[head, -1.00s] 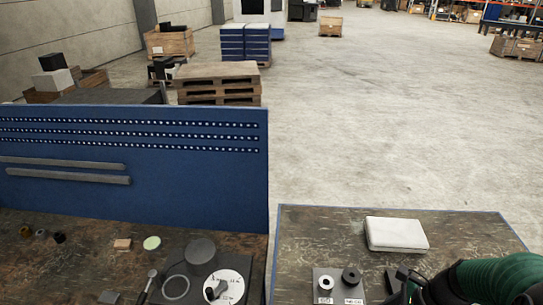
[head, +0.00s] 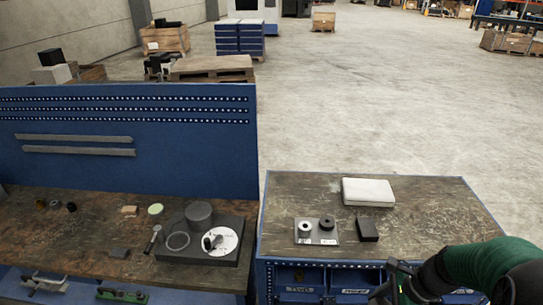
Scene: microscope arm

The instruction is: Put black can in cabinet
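A small black can (head: 71,207) stands on the left workbench, at the right end of a row with a brownish can (head: 40,204) and a grey one (head: 55,204). The cabinet (head: 303,278) is the blue unit under the right worktop, with labelled compartments along its front; its lower part is out of view. My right gripper (head: 392,284), dark, is at the cabinet's front, below the worktop edge, far from the black can. Its fingers are small and dark against the cabinet, so I cannot tell whether it is open. My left gripper is not in view.
The right worktop (head: 420,215) holds a white case (head: 368,191), a black block (head: 367,229) and a plate with two rings (head: 317,232). The left bench carries a dark device base (head: 225,252) with a cylinder. A blue perforated panel (head: 130,165) stands behind it.

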